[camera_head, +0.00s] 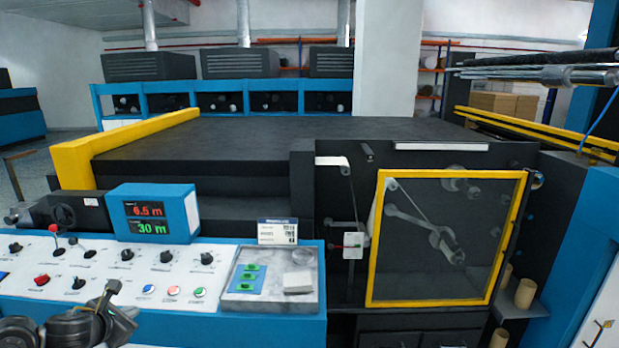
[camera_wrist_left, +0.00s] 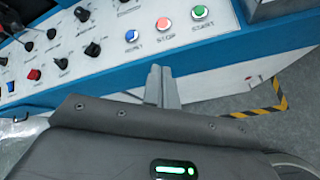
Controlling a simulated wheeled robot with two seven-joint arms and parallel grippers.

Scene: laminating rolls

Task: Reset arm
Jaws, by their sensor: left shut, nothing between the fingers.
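My left gripper (camera_head: 112,296) is at the lower left of the head view, in front of the white control panel (camera_head: 60,268). In the left wrist view its two fingers (camera_wrist_left: 160,80) are together, shut with nothing between them. They point at the panel's front edge, below the blue, red and green buttons (camera_wrist_left: 165,24), apart from them as far as I can see. My right gripper is not in the head view.
A blue display box (camera_head: 155,213) reads 6.5 m and 30 m. A grey tray (camera_head: 270,272) holds green pieces. A yellow-framed window (camera_head: 447,238) covers rollers at the right. Cardboard tubes (camera_head: 525,293) stand on a shelf. Yellow-black floor tape (camera_wrist_left: 279,92) shows beside the panel.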

